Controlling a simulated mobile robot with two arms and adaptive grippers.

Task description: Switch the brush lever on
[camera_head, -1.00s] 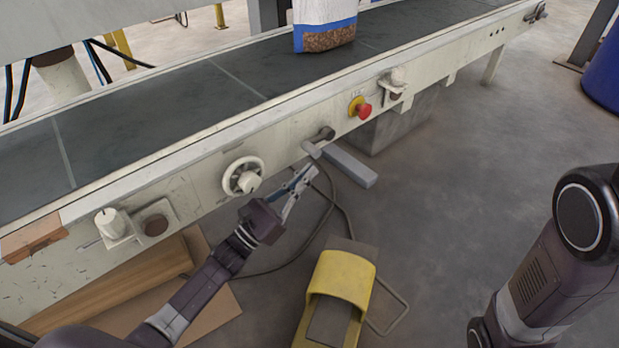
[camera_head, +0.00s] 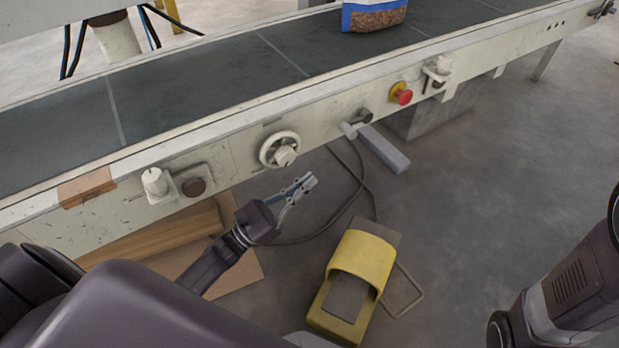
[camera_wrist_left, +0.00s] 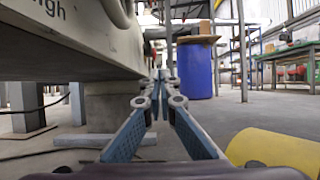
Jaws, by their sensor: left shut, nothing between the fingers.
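The conveyor's side panel carries a small grey lever (camera_head: 349,129) on a dark pivot, which is probably the brush lever. Its handle points down and left in the head view. I cannot read a label beside it. My left gripper (camera_head: 310,181) is shut and empty, below and left of the lever, apart from it and in front of the panel. In the left wrist view the left gripper's fingers (camera_wrist_left: 160,78) meet at the tips, and the lever cannot be made out clearly. My right arm shows at the right edge, but its gripper is out of view.
A white round knob (camera_head: 280,150) is left of the lever; a red stop button (camera_head: 403,96) is right of it. A yellow foot pedal (camera_head: 365,259) stands on the floor. A blue drum (camera_wrist_left: 194,71) stands ahead.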

